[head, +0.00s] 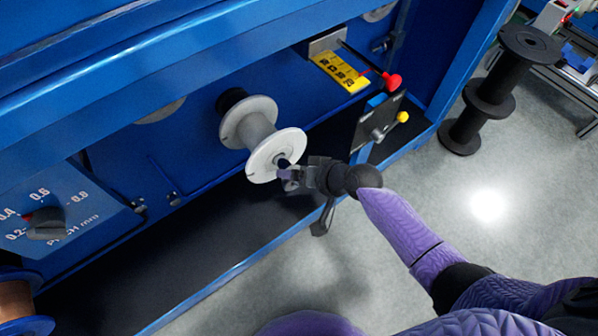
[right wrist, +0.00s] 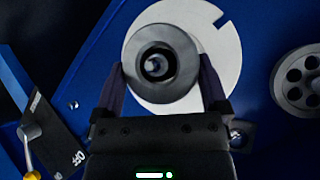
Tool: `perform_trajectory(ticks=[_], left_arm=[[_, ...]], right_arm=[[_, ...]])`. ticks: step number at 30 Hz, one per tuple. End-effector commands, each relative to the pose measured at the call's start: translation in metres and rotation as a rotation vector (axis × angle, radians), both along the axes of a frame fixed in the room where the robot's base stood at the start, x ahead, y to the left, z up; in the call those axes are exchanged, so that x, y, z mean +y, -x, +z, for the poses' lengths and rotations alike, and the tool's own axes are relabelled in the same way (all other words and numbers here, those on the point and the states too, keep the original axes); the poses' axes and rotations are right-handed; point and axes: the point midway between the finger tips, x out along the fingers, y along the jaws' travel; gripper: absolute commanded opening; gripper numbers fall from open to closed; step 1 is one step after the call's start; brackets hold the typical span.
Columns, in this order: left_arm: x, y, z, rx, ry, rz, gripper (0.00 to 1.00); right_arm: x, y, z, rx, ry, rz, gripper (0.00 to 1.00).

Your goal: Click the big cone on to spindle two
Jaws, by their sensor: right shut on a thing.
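My right gripper (head: 288,176) is at the front end of a light grey spool (head: 262,128) on the blue machine. In the right wrist view its two fingers (right wrist: 162,85) are shut on a dark grey round piece with a hole in its middle, likely the big cone (right wrist: 145,88). The cone faces the spool's pale notched flange (right wrist: 215,45) and lies over its centre. I cannot tell whether it touches or is seated. A small dark tip (head: 283,162) shows by the fingers, perhaps the spindle end. No spindle number is readable. My left gripper is not in view.
A yellow scale (head: 340,72) and red knob (head: 392,81) sit up and right of the spool. A dark plate with a yellow knob (head: 403,117) is close right of my gripper. A pitch dial (head: 46,223) and copper spool (head: 16,300) are left. Black spools (head: 490,100) stand right.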

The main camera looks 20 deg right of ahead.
Motion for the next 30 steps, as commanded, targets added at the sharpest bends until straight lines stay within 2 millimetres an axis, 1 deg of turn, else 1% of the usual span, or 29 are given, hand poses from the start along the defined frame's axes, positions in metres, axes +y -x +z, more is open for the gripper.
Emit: perform_trajectory(ticks=[6,13,24,30], left_arm=[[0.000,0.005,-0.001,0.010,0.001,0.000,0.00],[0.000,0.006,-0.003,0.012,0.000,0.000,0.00],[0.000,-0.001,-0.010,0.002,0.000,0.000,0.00],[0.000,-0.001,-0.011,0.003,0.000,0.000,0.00]], right_arm=[[0.002,-0.005,-0.001,0.000,-0.001,0.001,0.26],[0.005,-0.013,-0.001,-0.001,-0.001,0.000,0.26],[0.009,-0.025,-0.001,0.000,0.000,0.000,0.26],[0.011,-0.028,0.000,0.000,-0.001,0.001,0.26]])
